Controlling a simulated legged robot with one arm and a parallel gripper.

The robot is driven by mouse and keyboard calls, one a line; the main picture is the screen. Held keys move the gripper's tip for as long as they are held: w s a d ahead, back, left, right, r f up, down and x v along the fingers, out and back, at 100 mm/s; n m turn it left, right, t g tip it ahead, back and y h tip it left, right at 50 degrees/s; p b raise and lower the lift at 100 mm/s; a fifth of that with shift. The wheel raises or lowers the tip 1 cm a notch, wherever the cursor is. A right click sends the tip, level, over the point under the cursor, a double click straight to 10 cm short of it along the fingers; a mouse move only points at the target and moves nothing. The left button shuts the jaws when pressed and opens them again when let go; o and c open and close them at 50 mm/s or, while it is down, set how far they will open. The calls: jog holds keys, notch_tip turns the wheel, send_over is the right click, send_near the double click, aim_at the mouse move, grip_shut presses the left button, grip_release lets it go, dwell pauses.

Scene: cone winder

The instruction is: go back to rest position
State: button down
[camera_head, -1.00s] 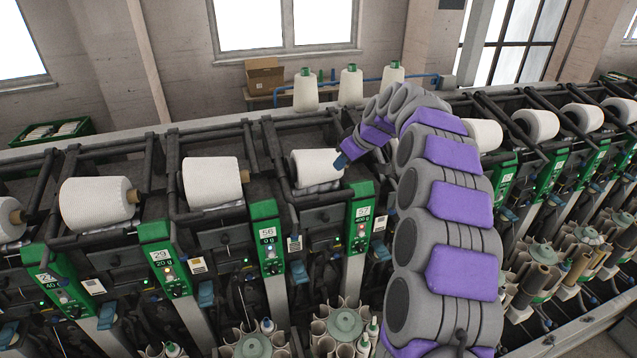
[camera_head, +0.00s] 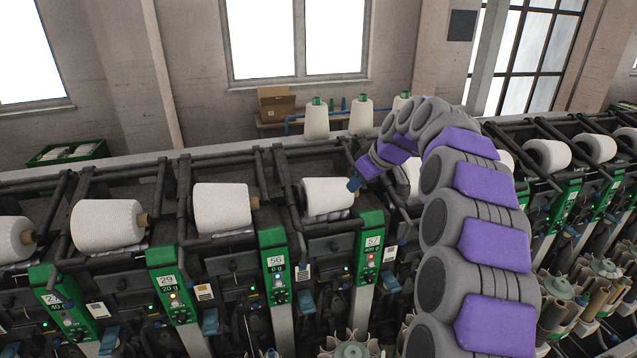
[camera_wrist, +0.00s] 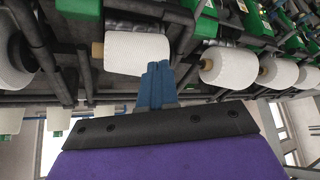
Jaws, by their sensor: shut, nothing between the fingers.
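My gripper (camera_head: 355,184) is at the end of my purple and grey arm, beside the right end of a white yarn cone (camera_head: 328,196) at the station with green panels marked 56 and 57. In the wrist view my gripper's blue fingers (camera_wrist: 157,82) are together with nothing between them. They overlap the lower edge of a white cone (camera_wrist: 138,54) in that view. I cannot tell whether they touch it. My arm hides part of another cone to the right.
A row of winding stations with white cones (camera_head: 222,207) runs across the view, with dark bars and green panels (camera_head: 274,264). Behind stand finished cones (camera_head: 316,119), a cardboard box (camera_head: 276,104) and a green crate (camera_head: 66,152). Open space lies above the machine.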

jog(key=s+a+f+m+g+h+b, duration=0.15)
jog(key=s+f+b, duration=0.35)
jog(key=s, duration=0.6)
jog(key=s+a+f+m+g+b, duration=0.2)
jog(key=s+f+b, duration=0.2)
jog(key=s+f, duration=0.55)
jog(key=s+a+f+m+g+h+b, duration=0.1)
jog(key=s+f+b, duration=0.3)
jog(key=s, duration=0.9)
jog(key=s+d+f+m+g+h+b, duration=0.1)
jog(key=s+f+m+b, duration=0.1)
jog(key=s+f, duration=0.4)
jog(key=s+d+f+m+g+h+b, duration=0.1)
jog(key=s+f, duration=0.5)
jog(key=s, duration=0.6)
jog(key=d+b, duration=0.1)
jog(key=b, duration=0.1)
jog(key=shift+s+d+f+m+b, duration=0.15)
jog(key=shift+s+d+m+b, duration=0.1)
jog(key=shift+s+m+b, duration=0.15)
